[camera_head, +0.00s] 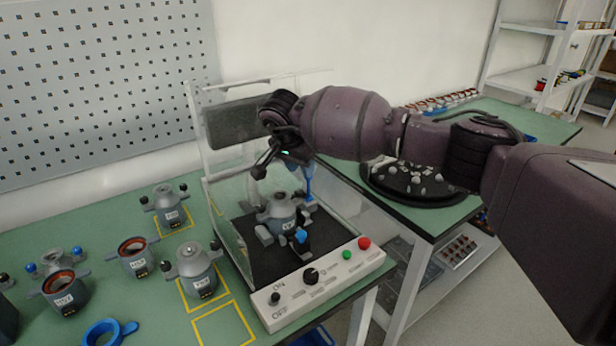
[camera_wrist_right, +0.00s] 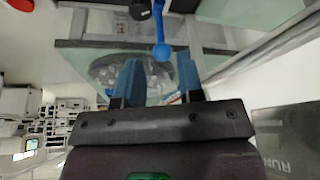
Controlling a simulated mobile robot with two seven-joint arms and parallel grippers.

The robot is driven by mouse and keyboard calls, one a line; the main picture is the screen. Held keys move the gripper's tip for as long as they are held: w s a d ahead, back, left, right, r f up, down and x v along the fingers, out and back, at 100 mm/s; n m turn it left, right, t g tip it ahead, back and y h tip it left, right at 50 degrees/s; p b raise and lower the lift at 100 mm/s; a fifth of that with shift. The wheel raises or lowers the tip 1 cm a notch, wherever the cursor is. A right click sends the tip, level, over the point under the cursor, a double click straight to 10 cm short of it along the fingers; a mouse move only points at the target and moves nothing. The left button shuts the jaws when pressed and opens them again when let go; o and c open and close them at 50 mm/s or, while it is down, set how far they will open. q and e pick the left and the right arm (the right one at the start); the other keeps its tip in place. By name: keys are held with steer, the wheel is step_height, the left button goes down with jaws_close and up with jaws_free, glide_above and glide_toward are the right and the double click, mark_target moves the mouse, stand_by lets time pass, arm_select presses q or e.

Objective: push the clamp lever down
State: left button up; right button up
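The clamp lever, a blue rod with a round end (camera_wrist_right: 162,50), shows in the right wrist view just past the gap between my two blue fingers. My right gripper (camera_wrist_right: 157,78) is open, with a clear gap between its fingers and nothing held. In the head view the right gripper (camera_head: 292,160) hangs over the test fixture, its fingertips partly hidden by the wrist. A blue upright piece (camera_head: 309,187) shows below it; I cannot tell there how much is lever and how much finger. A grey stator (camera_head: 282,212) sits upright in the fixture. My left gripper is not in view.
Clear panels and a dark screen (camera_head: 232,122) enclose the fixture's back and left. Its front panel (camera_head: 318,286) has a red button, a green button and knobs. Several motor housings stand on the green table (camera_head: 130,215) to the left. A round black tray (camera_head: 425,190) lies behind right.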

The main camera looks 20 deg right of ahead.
mark_target(308, 186)
steer(key=shift+w+d+r+b+x, duration=0.1)
steer(key=shift+w+d+b+x, duration=0.05)
steer(key=shift+x, duration=0.8)
steer(key=shift+w+d+r+b+x, duration=0.1)
steer(key=shift+d+x, duration=0.05)
steer(key=shift+x, duration=0.8)
steer(key=shift+w+d+r+b+x, duration=0.1)
steer(key=shift+w+d+b+x, duration=0.05)
steer(key=shift+x, duration=0.8)
steer(key=shift+c, duration=0.2)
jaws_close()
